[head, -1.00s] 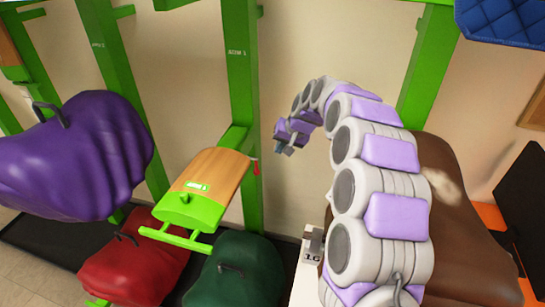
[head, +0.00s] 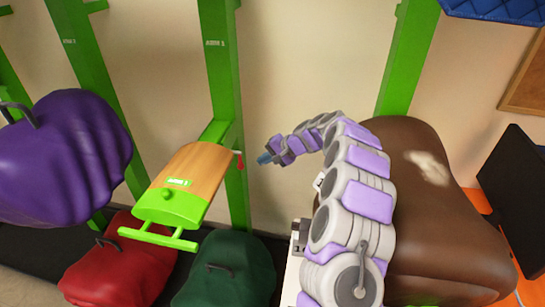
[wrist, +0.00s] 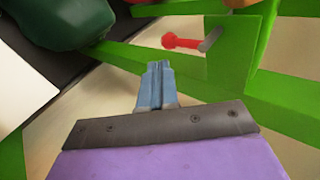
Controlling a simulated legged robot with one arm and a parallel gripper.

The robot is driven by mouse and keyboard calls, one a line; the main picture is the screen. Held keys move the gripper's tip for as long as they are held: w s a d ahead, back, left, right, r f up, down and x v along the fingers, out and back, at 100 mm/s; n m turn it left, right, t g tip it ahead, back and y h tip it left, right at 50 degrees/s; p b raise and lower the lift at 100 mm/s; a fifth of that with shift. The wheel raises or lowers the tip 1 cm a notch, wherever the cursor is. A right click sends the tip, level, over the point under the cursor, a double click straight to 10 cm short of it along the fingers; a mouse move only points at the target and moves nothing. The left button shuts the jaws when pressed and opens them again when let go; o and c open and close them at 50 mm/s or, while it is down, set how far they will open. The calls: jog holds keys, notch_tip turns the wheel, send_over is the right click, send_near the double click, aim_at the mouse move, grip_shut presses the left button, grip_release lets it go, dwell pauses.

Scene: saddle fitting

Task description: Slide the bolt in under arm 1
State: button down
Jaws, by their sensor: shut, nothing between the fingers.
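Arm 1 is a green rack arm with a wooden top (head: 198,165) and a green front end. The bolt shows as a small red handle (head: 240,160) at the right of the arm, near the green post (head: 224,80). In the wrist view the red handle (wrist: 182,42) sits beside a grey pin (wrist: 210,40) against a green plate (wrist: 235,48). How far the pin goes in is not clear. My gripper (head: 264,158) is shut and empty, a short way right of the red handle. In the wrist view its blue fingertips (wrist: 158,66) point towards the handle, apart from it.
A purple saddle (head: 65,155) hangs at the left. A red saddle (head: 115,265) and a dark green saddle (head: 228,275) sit low below arm 1. A large brown saddle form (head: 440,220) stands right of my arm. The wall space between post and gripper is clear.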

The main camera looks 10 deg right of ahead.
aim_at(241, 163)
jog(key=x, duration=0.6)
jog(key=shift+w+a+b, duration=0.35)
jog(key=shift+a+b, duration=0.1)
jog(key=a, duration=0.1)
jog(key=w+a, duration=0.1)
jog(key=shift+a, duration=0.4)
jog(key=shift+d+r, duration=0.1)
jog(key=shift+r, duration=0.05)
